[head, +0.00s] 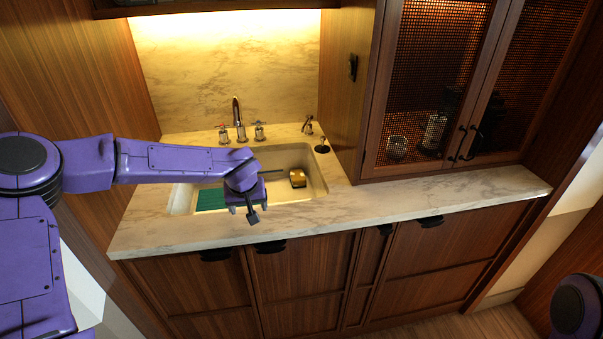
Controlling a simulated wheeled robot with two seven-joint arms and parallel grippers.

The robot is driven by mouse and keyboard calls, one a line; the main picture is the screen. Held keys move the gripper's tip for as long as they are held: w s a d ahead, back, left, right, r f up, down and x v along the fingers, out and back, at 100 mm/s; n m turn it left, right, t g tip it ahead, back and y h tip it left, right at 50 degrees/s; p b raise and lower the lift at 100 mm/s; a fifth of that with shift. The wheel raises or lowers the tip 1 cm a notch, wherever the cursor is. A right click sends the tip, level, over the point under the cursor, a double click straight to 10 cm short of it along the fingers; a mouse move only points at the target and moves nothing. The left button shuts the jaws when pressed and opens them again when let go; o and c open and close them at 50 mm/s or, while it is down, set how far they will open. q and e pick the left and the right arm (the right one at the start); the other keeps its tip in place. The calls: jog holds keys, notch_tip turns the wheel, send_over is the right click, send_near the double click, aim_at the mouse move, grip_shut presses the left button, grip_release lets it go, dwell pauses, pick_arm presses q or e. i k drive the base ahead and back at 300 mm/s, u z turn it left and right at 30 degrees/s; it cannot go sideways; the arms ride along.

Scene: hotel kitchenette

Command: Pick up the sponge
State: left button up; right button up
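A flat green piece (211,199), which may be the sponge, lies in the left part of the sink (318,180). A small yellow and dark item (298,178) is in the right part of the basin; I cannot tell what it is. My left arm reaches over the sink from the left. My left gripper (249,211) points down over the front of the basin, just right of the green piece. Its arm covers part of the basin, and its finger opening is unclear. My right gripper is out of view.
The faucet (238,120) and its handles stand behind the sink. The marble counter (430,196) is clear on the right. A mesh-door cabinet (418,100) rises at the right, with a jar (397,147) behind its door. A wood panel bounds the left.

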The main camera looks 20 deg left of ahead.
aim_at(298, 179)
jog(key=i, duration=1.25)
